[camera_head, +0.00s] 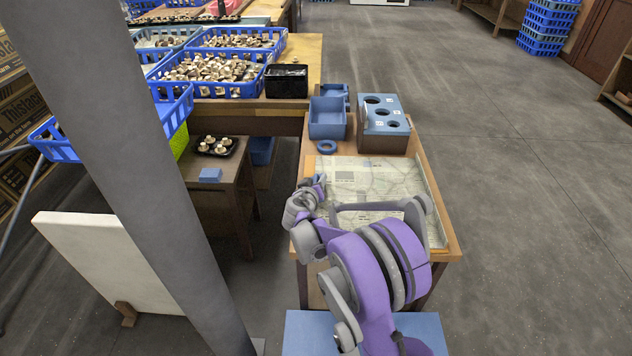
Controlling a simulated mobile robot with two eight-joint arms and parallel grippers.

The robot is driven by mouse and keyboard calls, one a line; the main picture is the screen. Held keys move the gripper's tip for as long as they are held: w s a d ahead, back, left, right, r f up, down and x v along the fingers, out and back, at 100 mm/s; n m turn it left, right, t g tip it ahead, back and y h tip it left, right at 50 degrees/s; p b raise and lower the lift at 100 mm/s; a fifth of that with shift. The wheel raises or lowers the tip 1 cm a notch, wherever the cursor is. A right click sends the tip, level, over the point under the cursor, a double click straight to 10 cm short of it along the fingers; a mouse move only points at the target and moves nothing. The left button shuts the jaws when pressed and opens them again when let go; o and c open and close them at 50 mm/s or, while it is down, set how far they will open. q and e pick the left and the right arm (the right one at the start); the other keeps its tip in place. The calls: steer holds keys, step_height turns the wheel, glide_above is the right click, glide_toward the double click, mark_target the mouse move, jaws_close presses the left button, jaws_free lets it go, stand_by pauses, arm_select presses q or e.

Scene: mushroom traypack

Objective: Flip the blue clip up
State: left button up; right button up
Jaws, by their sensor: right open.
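I cannot make out a blue clip for certain in the head view. My purple and grey right arm reaches over the small wooden table from the bottom. Its gripper (319,184) is open, small and partly hidden by the wrist, at the left edge of the map-like sheet (372,180). Beyond the gripper, a blue ring (327,147) lies flat on the table. Behind the ring stands an open blue box (327,122). To its right is a blue-topped block (383,116) with several round holes. My left gripper is not in view.
Blue crates of mushrooms (205,90) and a black bin (286,81) stand on the table at the upper left. A black tray of mushrooms (216,146) and a small blue block (210,175) sit on a lower table.

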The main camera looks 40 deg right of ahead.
jaws_close()
steer(key=shift+w+a, duration=0.1)
stand_by(0.4)
steer(key=shift+w+a+r+n+g+h, duration=0.2)
steer(key=shift+w+a+n+g+h, duration=0.15)
steer(key=shift+n, duration=0.45)
steer(key=shift+w+a+r+n+h+b, duration=0.1)
steer(key=shift+w+a+n+h+b, duration=0.2)
steer(key=shift+n+h+b, duration=0.5)
steer(key=n, duration=0.1)
steer(key=w+a+n+h+b, duration=0.1)
steer(key=n, duration=0.1)
steer(key=a+n+h, duration=0.1)
steer(key=n, duration=0.1)
steer(key=shift+w+b, duration=0.25)
steer(key=shift+b, duration=0.15)
